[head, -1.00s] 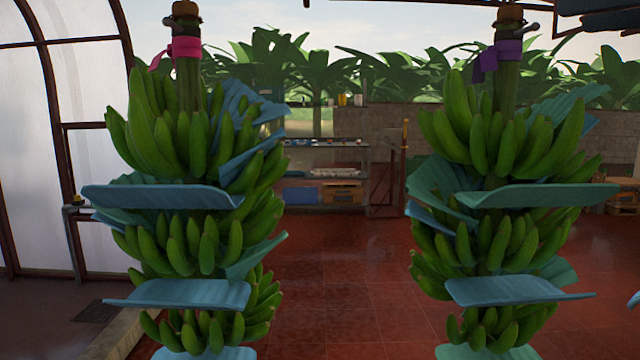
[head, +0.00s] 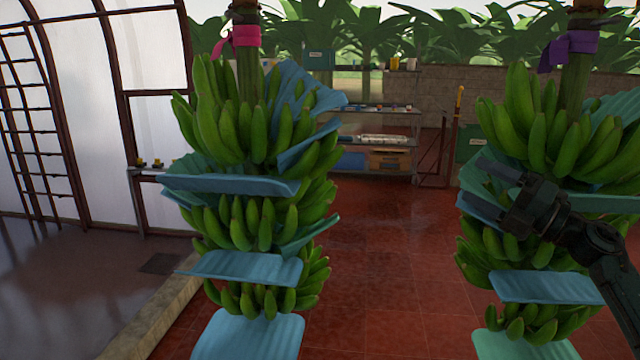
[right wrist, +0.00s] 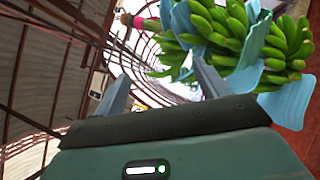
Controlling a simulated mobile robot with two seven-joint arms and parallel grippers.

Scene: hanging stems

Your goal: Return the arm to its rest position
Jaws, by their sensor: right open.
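My right gripper (head: 485,180) comes in from the right in the head view, in front of the right banana bunch (head: 530,125). In the right wrist view the two fingers of the right gripper (right wrist: 160,85) stand wide apart with nothing between them. That view shows a bunch of green bananas (right wrist: 225,30) with blue sheets, up and to the right, beyond the right finger. My right forearm hides part of the right bunch's lower right side. My left gripper is in neither view.
The left banana bunch (head: 240,130) hangs with blue sheets (head: 230,186) between its tiers and a pink ribbon (head: 240,36). A purple ribbon (head: 570,43) marks the right stem. Red tiled floor (head: 380,250) lies open between the bunches. A shelf (head: 375,143) stands behind.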

